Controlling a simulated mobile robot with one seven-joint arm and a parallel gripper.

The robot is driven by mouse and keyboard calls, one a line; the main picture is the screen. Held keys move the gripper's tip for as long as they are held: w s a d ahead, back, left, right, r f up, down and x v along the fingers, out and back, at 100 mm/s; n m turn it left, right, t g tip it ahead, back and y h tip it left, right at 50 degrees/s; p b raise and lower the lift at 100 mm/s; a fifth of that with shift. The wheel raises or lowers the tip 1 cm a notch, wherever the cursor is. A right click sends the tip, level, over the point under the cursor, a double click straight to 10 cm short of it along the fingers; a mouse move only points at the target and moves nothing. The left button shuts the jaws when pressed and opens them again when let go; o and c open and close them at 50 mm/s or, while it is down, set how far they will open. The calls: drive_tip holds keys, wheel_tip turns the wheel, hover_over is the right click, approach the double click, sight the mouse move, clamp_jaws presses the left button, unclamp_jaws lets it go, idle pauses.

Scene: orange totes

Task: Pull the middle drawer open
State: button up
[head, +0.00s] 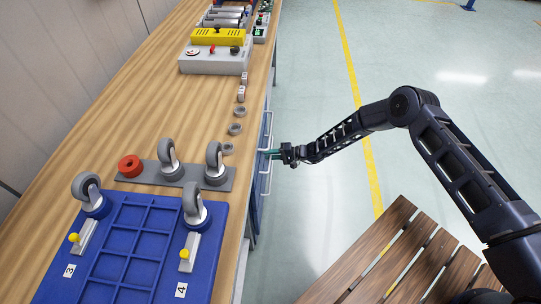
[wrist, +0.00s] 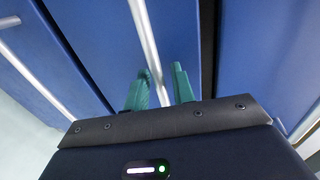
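The blue drawer fronts are on the right side of the bench. In the wrist view, the central drawer front (wrist: 98,40), which looks like the middle drawer, carries a silver bar handle (wrist: 146,32). My gripper (wrist: 161,80) is in front of it with its teal fingers apart. The handle bar runs down between the fingers, nearer the left one; contact cannot be told. In the head view my gripper (head: 271,153) is beside the bench edge, between two silver handles, one farther (head: 267,130) and one nearer (head: 265,182). The drawer looks closed.
A neighbouring blue drawer with a handle (wrist: 35,80) is left in the wrist view; another blue front (wrist: 265,50) is right, past a dark gap. The wooden bench top (head: 130,120) holds casters and a blue tray (head: 130,240). A slatted wooden surface (head: 370,260) stands near my arm.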

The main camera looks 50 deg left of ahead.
drive_tip(key=shift+c, duration=0.5)
clamp_jaws()
drive_tip(key=shift+w+d, duration=0.1)
drive_tip(key=f+v, duration=0.3)
drive_tip(key=v, duration=1.2)
drive_tip(key=w+d+f+v, duration=0.1)
drive_tip(key=f+v, duration=0.2)
drive_tip(key=v, duration=1.1)
drive_tip(key=shift+w+d, duration=0.25)
drive_tip(key=shift+o, duration=0.5)
unclamp_jaws()
drive_tip(key=v, duration=1)
drive_tip(key=shift+w+d, duration=0.25)
